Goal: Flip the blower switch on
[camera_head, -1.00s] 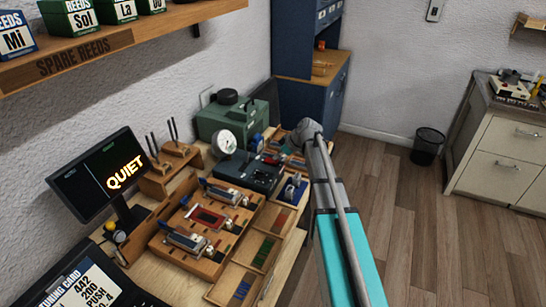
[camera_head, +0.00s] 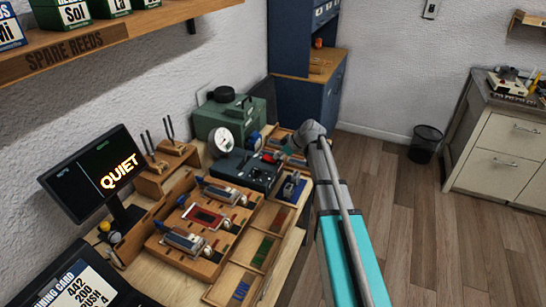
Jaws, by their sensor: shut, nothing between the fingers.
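A green machine (camera_head: 218,117) with a round white gauge (camera_head: 221,140) stands at the back of the workbench. In front of it is a dark blue box (camera_head: 243,172) with small controls on top and a red part (camera_head: 270,157) at its back right. I cannot make out which control is the blower switch, or its position.
A screen reading QUIET (camera_head: 95,173) stands at the left. Wooden trays (camera_head: 205,222) with reed parts fill the bench front. A SPARE REEDS shelf (camera_head: 100,45) hangs above left. A blue cabinet (camera_head: 308,90) stands behind.

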